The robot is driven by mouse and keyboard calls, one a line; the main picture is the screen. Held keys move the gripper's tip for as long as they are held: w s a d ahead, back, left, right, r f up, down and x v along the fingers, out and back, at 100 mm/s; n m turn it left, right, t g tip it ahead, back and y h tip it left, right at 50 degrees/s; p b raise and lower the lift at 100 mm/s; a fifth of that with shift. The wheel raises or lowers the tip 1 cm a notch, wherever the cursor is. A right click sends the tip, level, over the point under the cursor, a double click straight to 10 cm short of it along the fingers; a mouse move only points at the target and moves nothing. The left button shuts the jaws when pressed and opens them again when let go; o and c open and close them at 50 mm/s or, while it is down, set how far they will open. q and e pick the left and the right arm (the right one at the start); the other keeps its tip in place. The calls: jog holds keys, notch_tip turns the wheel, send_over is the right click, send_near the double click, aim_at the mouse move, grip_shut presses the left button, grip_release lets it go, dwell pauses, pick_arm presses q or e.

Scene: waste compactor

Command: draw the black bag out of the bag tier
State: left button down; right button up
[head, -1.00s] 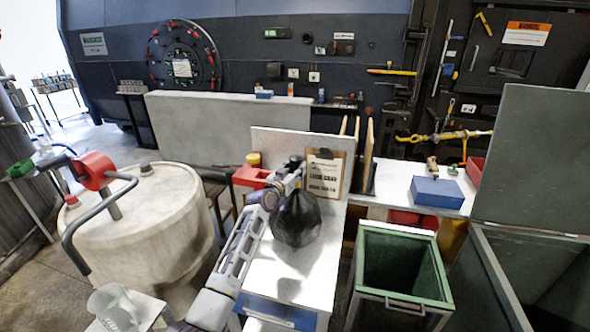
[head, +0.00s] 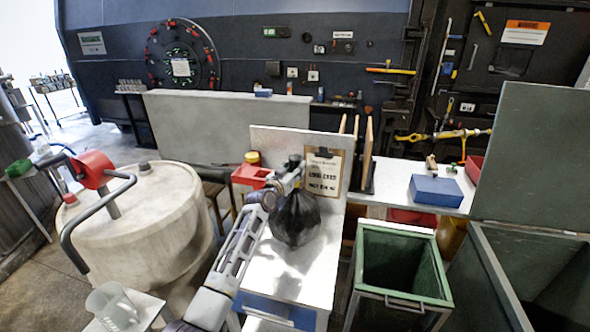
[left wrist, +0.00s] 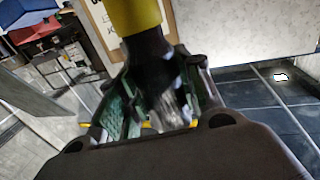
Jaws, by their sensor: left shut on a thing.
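The black bag (head: 296,222) is round and full, with its neck gathered at the top. It is at the white counter (head: 284,268), in front of the clipboard (head: 323,174); I cannot tell whether its underside touches the counter. My left gripper (head: 291,188) is shut on the bag near its neck. In the left wrist view the dark bag neck (left wrist: 150,62) lies between my blurred fingers (left wrist: 150,105). I cannot clearly make out which part is the bag tier. My right gripper is not in view.
An open green bin (head: 400,265) stands right of the counter, with a larger grey-green container (head: 495,285) beyond it. A blue box (head: 437,190) lies on the right-hand bench. A big pale drum (head: 140,220) stands left of my arm. A red bin (head: 250,176) is behind it.

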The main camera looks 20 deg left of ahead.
pick_arm(q)
jog(key=c, duration=0.9)
grip_release()
jog(key=shift+f, duration=0.2)
jog(key=shift+s, duration=0.1)
jog(key=shift+s, duration=0.1)
jog(key=s+a, duration=0.2)
jog(key=s, duration=0.9)
jog(key=shift+s+r, duration=0.2)
jog(key=shift+s, duration=0.05)
